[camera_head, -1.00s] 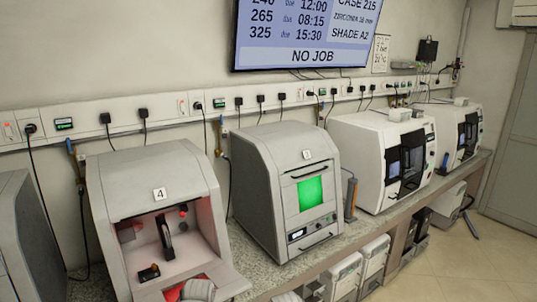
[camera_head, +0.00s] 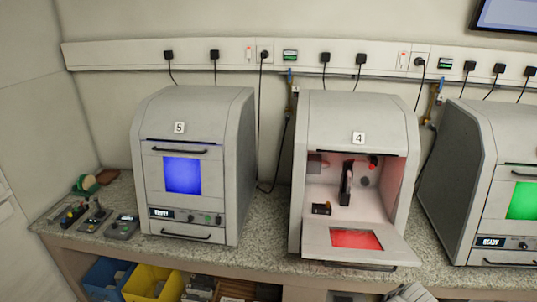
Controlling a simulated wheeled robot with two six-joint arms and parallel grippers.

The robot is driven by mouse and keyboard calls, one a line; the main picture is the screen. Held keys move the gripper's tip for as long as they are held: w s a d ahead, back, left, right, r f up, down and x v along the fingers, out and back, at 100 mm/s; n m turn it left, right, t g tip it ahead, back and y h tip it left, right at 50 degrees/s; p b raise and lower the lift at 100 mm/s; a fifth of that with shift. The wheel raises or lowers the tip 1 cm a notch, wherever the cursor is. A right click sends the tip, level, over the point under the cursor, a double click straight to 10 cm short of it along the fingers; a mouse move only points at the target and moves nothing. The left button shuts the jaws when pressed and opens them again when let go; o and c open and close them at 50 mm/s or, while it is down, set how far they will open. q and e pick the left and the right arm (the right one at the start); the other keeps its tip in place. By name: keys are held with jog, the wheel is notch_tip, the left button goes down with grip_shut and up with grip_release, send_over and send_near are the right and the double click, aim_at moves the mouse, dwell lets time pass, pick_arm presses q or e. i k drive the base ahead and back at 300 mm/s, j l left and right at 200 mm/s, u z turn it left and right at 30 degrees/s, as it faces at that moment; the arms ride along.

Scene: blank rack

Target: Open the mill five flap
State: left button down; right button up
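Mill five (camera_head: 222,135) is a grey box marked 5 on the bench at centre left. Its front flap (camera_head: 158,180) is shut, with a lit blue window (camera_head: 183,175) in it. A dark handle (camera_head: 180,151) runs along the flap's top edge. A display (camera_head: 163,213) and buttons sit below the flap, above a lower front panel with its own handle. My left gripper is not in view. A small pale piece at the bottom edge, right of the middle, looks like part of my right arm; no fingers can be made out.
Mill four (camera_head: 407,150) stands to the right with its flap (camera_head: 312,240) hanging open over the bench edge. Another mill (camera_head: 462,165) with a green window is at far right. Small tools (camera_head: 95,215) lie left of mill five. Blue (camera_head: 105,280) and yellow (camera_head: 150,285) bins sit below the bench.

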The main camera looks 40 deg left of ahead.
aim_at(197, 183)
jog(key=j+u, duration=0.2)
jog(key=u, duration=1.95)
jog(key=i+l+u, duration=0.2)
jog(key=i+l, duration=0.3)
jog(key=l, duration=0.1)
